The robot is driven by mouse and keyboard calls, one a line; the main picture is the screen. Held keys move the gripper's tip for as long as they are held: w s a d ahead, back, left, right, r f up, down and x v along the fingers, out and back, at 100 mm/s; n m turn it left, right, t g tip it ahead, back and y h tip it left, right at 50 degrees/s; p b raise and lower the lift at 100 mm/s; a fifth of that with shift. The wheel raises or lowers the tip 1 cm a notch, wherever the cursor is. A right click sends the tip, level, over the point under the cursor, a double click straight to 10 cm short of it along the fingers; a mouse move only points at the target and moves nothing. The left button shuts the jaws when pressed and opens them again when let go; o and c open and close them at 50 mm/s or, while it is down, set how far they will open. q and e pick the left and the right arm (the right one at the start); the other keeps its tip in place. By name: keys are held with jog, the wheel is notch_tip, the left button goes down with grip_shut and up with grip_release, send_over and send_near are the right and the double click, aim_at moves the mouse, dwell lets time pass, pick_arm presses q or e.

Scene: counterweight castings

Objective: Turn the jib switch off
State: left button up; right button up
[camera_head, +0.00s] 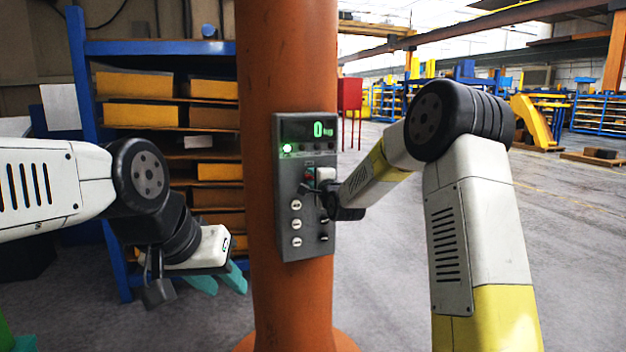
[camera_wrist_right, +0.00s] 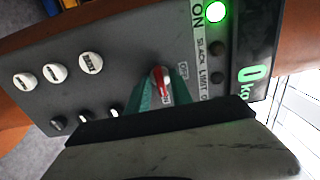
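The grey control box (camera_head: 287,225) is fixed to an orange column. Its display reads 0 kg and a green light beside the word ON is lit, also seen in the right wrist view (camera_wrist_right: 215,12). The jib switch (camera_wrist_right: 161,84) is a red and white knob with a small OFF label near it. My right gripper (camera_wrist_right: 162,95) is at the box, its teal fingers closed in on both sides of the knob. In the head view my right gripper (camera_head: 322,190) partly hides the switch. My left gripper (camera_head: 216,282) hangs left of the column, empty, its teal fingers apart.
Three white round buttons (camera_wrist_right: 57,72) and several small dark knobs sit on the box near the switch. A blue shelf rack (camera_head: 160,47) with yellow bins stands behind my left arm. Open grey floor (camera_head: 400,290) lies right of the column.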

grip_shut()
jog(key=shift+n, duration=0.3)
jog(key=n, duration=1.2)
jog(key=shift+n, duration=0.3)
jog(key=n, duration=0.4)
jog(key=shift+f+n, duration=0.1)
jog(key=shift+n, duration=0.2)
